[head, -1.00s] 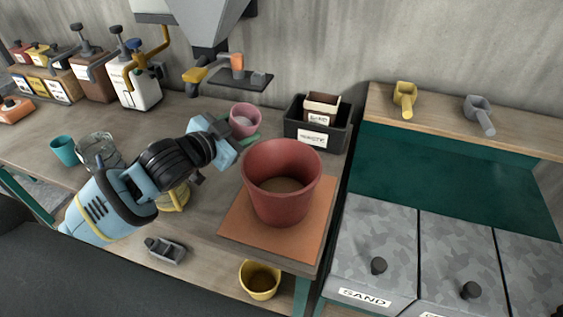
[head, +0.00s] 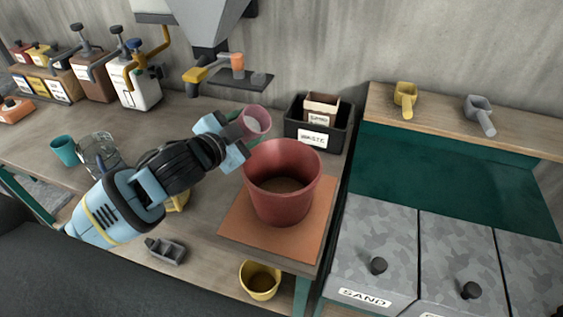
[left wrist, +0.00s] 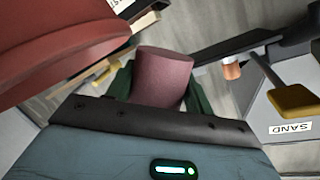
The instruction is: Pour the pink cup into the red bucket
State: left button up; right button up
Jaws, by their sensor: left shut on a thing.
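The pink cup (head: 256,121) is held by my left gripper (head: 240,136), just behind and left of the red bucket's rim in the head view. The cup is tilted a little to the right, and pale contents show inside it. The left wrist view shows the cup's outer wall (left wrist: 163,76) between the dark green fingers. The red bucket (head: 283,195) stands upright on an orange-brown board (head: 242,232) with brown material inside. The bucket also shows large at the upper left of the left wrist view (left wrist: 50,45). My right gripper is not in view.
A black waste bin (head: 334,138) holding a labelled box stands behind the bucket. A yellow bucket (head: 260,281) is below the table edge. A glass jug (head: 98,152) and teal cup (head: 63,151) stand left. A grey scoop-like object (head: 166,251) lies at the front.

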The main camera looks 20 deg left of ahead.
aim_at(253, 134)
pick_arm(q)
jog(key=shift+d+r+m+y, duration=0.1)
jog(key=shift+r+m+y, duration=0.25)
jog(key=shift+m, duration=0.25)
jog(key=shift+f+m+t, duration=0.3)
jog(key=shift+m, duration=0.3)
dwell(0.7)
jog(key=shift+r+m+y, duration=0.25)
jog(key=shift+r+m, duration=0.2)
jog(key=shift+m, duration=0.35)
dwell(0.4)
jog(key=shift+d+f+m, duration=0.1)
jog(key=shift+f+m, duration=0.25)
jog(key=shift+m, duration=0.35)
dwell(0.4)
jog(key=shift+s+d+r+m+t+y, duration=0.15)
jog(key=shift+d+r+m+t, duration=0.1)
jog(key=shift+d+m, duration=0.15)
jog(key=shift+s+d+r+m+t+y, duration=0.2)
jog(key=shift+d+m, duration=0.1)
jog(key=shift+d, duration=0.1)
jog(key=shift+d+f+m, duration=0.25)
jog(key=shift+f+m, duration=0.15)
jog(key=shift+m, duration=0.4)
dwell(0.7)
jog(key=shift+s+d+r+m+t, duration=0.1)
jog(key=shift+d+r+m+t, duration=0.25)
jog(key=shift+m, duration=0.55)
dwell(0.6)
